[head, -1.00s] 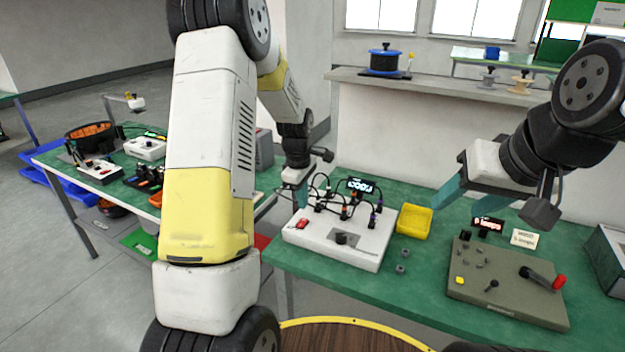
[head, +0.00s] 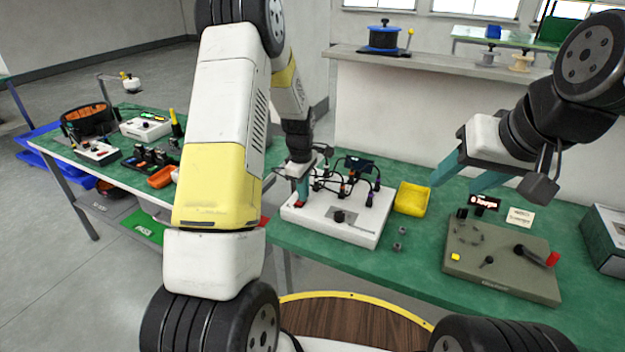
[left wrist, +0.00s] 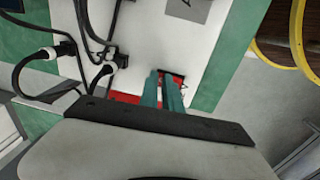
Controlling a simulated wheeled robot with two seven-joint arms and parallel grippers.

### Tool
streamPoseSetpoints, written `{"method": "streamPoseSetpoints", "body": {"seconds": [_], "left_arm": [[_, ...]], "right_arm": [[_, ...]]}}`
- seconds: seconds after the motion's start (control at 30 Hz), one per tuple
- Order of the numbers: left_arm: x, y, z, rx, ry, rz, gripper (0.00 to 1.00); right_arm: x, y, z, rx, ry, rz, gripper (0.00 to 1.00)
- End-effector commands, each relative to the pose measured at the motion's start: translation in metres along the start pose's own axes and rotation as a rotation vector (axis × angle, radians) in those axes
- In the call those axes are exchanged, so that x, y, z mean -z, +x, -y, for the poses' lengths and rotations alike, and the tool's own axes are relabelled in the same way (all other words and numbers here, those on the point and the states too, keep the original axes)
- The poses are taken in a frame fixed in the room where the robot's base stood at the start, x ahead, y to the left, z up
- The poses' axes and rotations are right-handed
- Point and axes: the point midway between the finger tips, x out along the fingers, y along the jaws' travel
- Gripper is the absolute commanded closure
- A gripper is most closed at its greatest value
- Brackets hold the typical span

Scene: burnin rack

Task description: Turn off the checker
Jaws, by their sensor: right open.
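The checker, a white box (head: 330,228) with black cables and a dark knob, sits on the green bench. Its small display (head: 359,165) looks dark, with no readable digits. A red switch (head: 300,204) is at its left front edge. My left gripper (head: 303,190) points down onto this switch and partly hides it. In the left wrist view, the left fingers (left wrist: 164,88) are close together over a dark slot with red around it, holding nothing visible. My right gripper (head: 452,180) is open and empty above the bench, behind the olive panel.
An olive panel (head: 500,268) with a red-handled lever lies further right. A grey box (head: 605,238) stands at the right edge.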

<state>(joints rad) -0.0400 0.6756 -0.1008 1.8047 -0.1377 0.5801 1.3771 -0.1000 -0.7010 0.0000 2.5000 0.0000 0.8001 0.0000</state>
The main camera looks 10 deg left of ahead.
Motion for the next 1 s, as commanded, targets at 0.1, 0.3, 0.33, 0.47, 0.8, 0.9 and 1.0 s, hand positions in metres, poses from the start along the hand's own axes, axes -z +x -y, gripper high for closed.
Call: {"method": "streamPoseSetpoints", "body": {"seconds": [0.1,0.3,0.33,0.47,0.8,0.9,1.0], "left_arm": [[-0.001,0.009,0.007,0.012,-0.001,0.005,1.0],[-0.001,0.01,0.01,0.014,-0.002,0.005,1.0],[-0.001,0.009,0.011,0.014,-0.002,0.005,1.0],[-0.001,0.008,0.017,0.016,-0.003,0.005,1.0],[0.001,0.006,0.027,0.024,-0.004,0.004,1.0],[0.001,0.006,0.027,0.025,-0.005,0.004,1.0],[0.002,0.004,0.027,0.024,-0.005,0.004,1.0]], "right_arm": [[0.0,0.0,0.0,0.0,0.0,0.001,0.49],[0.0,0.0,0.0,0.0,0.0,0.001,0.49],[0.0,0.0,0.0,0.0,0.0,0.001,0.49],[0.0,0.0,0.0,0.0,0.0,0.001,0.49],[0.0,0.0,0.0,0.0,0.0,0.001,0.49],[0.0,0.0,0.0,0.0,0.0,0.001,0.49],[0.0,0.0,0.0,0.0,0.0,0.001,0.49]]}}
